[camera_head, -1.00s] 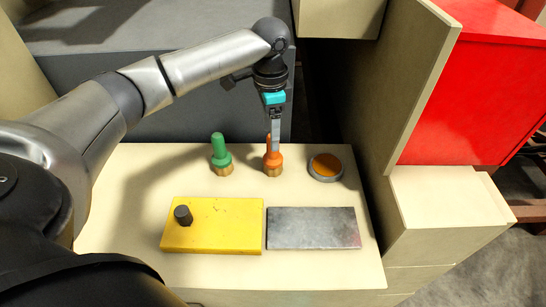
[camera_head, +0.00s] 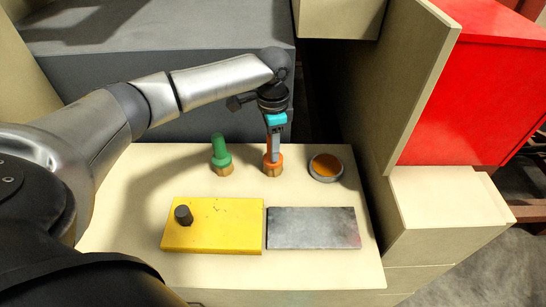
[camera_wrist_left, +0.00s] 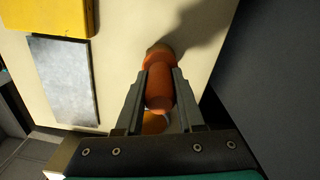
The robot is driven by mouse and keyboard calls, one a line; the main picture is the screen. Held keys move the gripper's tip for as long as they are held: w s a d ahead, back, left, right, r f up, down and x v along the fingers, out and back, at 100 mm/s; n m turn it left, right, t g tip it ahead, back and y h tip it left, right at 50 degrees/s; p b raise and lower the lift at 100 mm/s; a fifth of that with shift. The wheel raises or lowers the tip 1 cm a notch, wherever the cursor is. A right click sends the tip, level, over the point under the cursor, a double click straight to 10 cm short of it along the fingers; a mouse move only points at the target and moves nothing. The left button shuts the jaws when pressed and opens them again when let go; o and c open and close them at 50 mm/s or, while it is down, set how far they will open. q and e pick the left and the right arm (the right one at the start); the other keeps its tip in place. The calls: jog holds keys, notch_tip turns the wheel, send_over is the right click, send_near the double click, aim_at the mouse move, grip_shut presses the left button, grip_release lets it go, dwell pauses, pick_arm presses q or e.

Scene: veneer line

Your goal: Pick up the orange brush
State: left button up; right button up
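The orange brush (camera_head: 267,166) stands upright on the pale worktop, bristles down, its handle largely hidden behind my left gripper (camera_head: 274,160) in the head view. In the left wrist view, the orange handle (camera_wrist_left: 160,94) lies between the two fingers of my left gripper (camera_wrist_left: 161,72), one finger on each side. The fingers look spread around the handle, with their tips near its wider collar. Whether either finger touches it is hard to tell. My right gripper is not in view.
A green brush (camera_head: 220,152) stands just left of the orange one. A round tin with orange contents (camera_head: 326,167) is on the right. In front lie a yellow block (camera_head: 230,225) with a dark knob and a grey metal plate (camera_head: 312,228). A tall panel (camera_head: 410,80) borders the right side.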

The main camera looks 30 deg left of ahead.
pick_arm(q)
grip_shut()
jog(key=shift+r, duration=0.15)
notch_tip(320, 180, up, 20)
jog(key=p, duration=0.1)
dwell(0.5)
